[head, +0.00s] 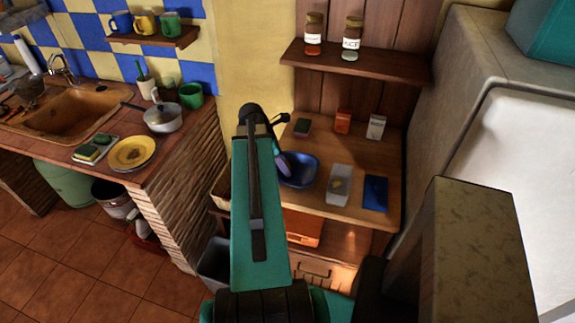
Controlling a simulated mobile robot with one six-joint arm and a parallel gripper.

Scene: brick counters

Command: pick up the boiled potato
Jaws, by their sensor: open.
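A small yellowish-brown lump, which looks like the boiled potato (337,184), lies on a pale rectangular board or tray (338,199) on the wooden shelf unit. My teal arm reaches up the middle of the view. My gripper (282,162) shows only in part at the arm's right edge, beside the blue bowl and left of the potato. It is open and apart from the potato. Most of its fingers are hidden behind my arm, and I see nothing held in it.
A dark blue bowl (300,169) stands left of the tray, and a blue flat item (375,193) lies right of it. A shelf with jars (352,67) hangs above. A brick counter with a pot (163,117) is at left.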

